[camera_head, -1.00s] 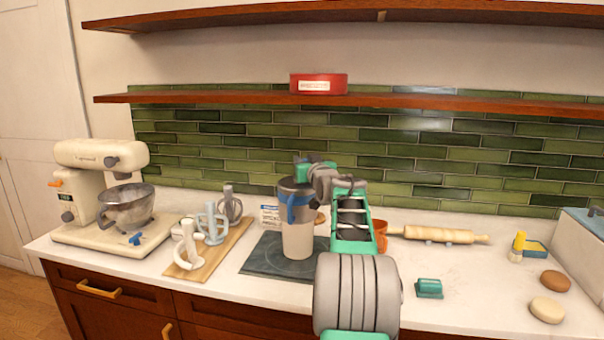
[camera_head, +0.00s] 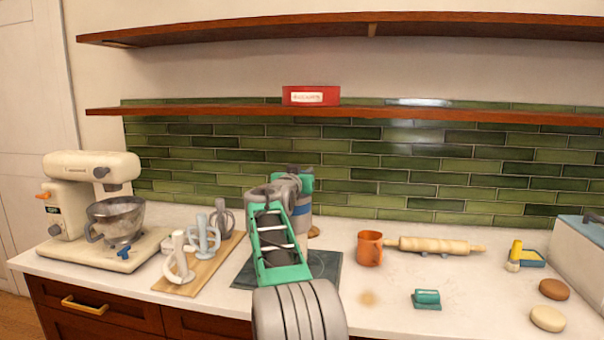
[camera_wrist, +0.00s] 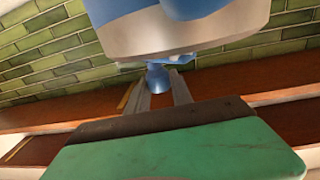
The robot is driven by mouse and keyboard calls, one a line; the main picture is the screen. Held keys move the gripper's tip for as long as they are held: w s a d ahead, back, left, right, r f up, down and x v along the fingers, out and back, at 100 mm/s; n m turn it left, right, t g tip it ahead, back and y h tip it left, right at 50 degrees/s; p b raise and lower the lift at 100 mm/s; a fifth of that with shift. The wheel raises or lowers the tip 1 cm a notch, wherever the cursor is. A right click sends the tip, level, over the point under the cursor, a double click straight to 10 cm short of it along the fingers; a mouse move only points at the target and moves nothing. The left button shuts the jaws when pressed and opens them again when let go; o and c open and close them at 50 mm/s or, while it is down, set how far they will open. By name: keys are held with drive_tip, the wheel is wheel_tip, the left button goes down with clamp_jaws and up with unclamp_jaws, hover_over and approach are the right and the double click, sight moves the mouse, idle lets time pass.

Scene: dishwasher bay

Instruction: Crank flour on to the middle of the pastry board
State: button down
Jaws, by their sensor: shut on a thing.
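A tall pale canister with a blue band (camera_head: 304,222) stands upright behind my arm, at the back of the dark board (camera_head: 326,268). My arm hides its left side and its base. My gripper (camera_head: 293,182) is at the canister's top. In the wrist view, my fingers (camera_wrist: 158,92) are closed around a small blue knob (camera_wrist: 158,76), close under the canister's pale and blue body (camera_wrist: 185,35). My forearm covers the middle of the dark board, so I cannot see any flour there.
An orange mug (camera_head: 370,248), a rolling pin (camera_head: 434,246) and a small green block (camera_head: 427,299) are to the right. Attachments on a wooden board (camera_head: 212,266) and a stand mixer (camera_head: 100,200) are left. A shelf (camera_head: 400,113) runs above.

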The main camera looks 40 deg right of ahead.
idle(0.3)
drive_tip(key=c, duration=1.1)
unclamp_jaws()
drive_tip(key=b+v, duration=0.2)
drive_tip(key=v, duration=0.5)
drive_tip(key=shift+s+a, duration=0.25)
drive_tip(key=shift+a, duration=0.05)
